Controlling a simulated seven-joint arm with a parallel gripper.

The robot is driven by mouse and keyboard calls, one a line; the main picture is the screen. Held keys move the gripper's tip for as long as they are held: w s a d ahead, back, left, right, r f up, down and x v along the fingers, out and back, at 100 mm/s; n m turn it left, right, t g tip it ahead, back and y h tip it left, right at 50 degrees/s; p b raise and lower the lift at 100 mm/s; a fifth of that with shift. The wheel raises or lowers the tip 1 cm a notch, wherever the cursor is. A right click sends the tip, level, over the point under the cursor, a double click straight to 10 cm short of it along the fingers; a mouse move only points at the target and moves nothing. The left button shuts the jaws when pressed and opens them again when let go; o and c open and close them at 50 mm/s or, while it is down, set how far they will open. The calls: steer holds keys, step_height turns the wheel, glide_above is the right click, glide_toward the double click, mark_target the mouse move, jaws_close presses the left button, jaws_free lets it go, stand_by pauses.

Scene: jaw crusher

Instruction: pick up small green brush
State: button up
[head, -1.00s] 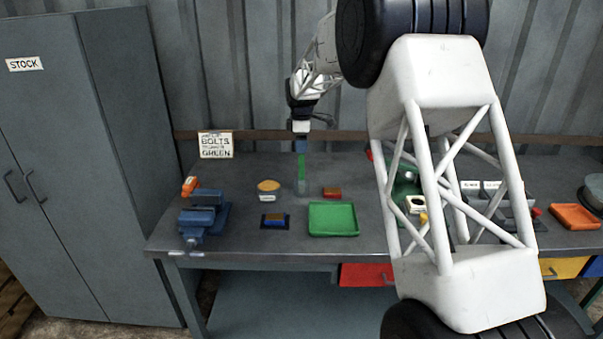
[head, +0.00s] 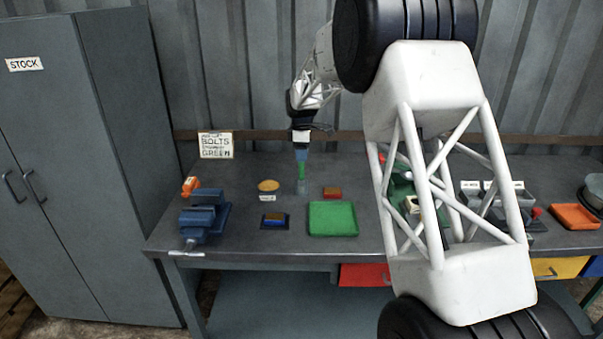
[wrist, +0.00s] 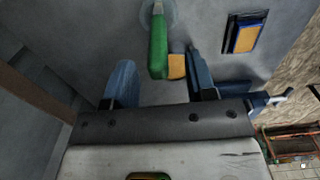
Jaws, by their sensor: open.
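The small green brush (head: 301,170) stands upright in a clear holder (head: 302,187) on the bench, left of the green tray. My gripper (head: 302,153) is above it, pointing down, with its fingers near the top of the handle. In the wrist view, the green handle (wrist: 158,45) lies between the lines of the two blue fingers (wrist: 160,82), which are apart. I cannot tell whether either finger touches it. The brush's lower end is hard to make out.
A blue vise (head: 203,218) stands left. A white sign (head: 215,145) stands behind. My arm hides part of the bench's right side.

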glide_above(301, 180)
steer(key=w, duration=0.1)
steer(key=shift+f, duration=2.15)
jaws_close()
